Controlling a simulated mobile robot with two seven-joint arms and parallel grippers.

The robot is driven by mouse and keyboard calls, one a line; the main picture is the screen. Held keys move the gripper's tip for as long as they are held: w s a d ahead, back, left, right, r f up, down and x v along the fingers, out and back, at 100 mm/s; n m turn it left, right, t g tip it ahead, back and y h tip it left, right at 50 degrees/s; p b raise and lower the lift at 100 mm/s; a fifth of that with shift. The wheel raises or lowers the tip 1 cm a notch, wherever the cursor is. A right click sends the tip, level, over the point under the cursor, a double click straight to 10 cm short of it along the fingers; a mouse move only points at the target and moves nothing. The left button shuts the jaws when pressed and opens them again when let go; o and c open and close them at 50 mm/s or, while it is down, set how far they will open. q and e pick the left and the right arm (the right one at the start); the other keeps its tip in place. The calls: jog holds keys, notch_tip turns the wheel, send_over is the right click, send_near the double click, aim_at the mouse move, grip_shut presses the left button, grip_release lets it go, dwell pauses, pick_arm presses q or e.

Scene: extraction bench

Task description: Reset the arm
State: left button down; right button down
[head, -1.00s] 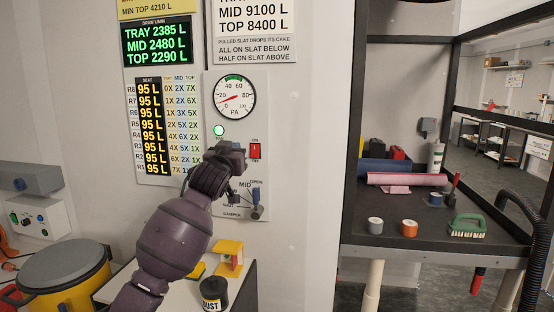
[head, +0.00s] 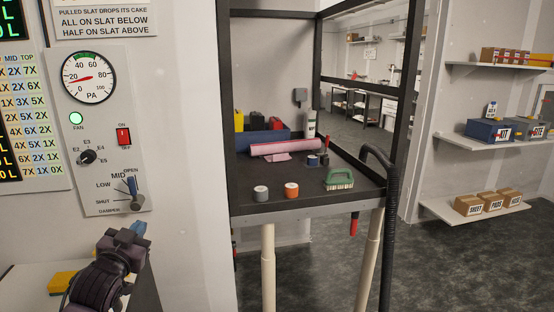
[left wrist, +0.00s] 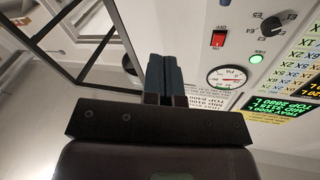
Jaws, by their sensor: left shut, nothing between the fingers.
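My left arm comes in at the bottom left of the head view, dark purple, with the left gripper (head: 138,229) just below the control panel (head: 100,190). In the left wrist view the blue-grey fingers of the left gripper (left wrist: 166,80) are together with nothing between them. The damper lever (head: 135,196) sits just above the gripper in the head view. I cannot tell the depth gap between them. My right gripper is not in view.
A dark framed bench (head: 300,199) stands to the right, with a pink roll (head: 285,147), a green brush (head: 339,179) and small rolls on it. A black hose (head: 388,235) hangs at its right edge. Shelves with boxes (head: 490,130) line the far right wall. Floor is clear at lower right.

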pick_arm(q)
jog(key=s+d+f+n+g, duration=0.1)
jog(key=s+d+f+g, duration=0.1)
jog(key=s+f, duration=1.3)
jog(key=s+d+f+n+g, duration=0.2)
jog(key=s+f+g, duration=0.3)
jog(key=s+f, duration=1.1)
jog(key=shift+s+d+f+y, duration=0.15)
jog(key=shift+f+y, duration=0.25)
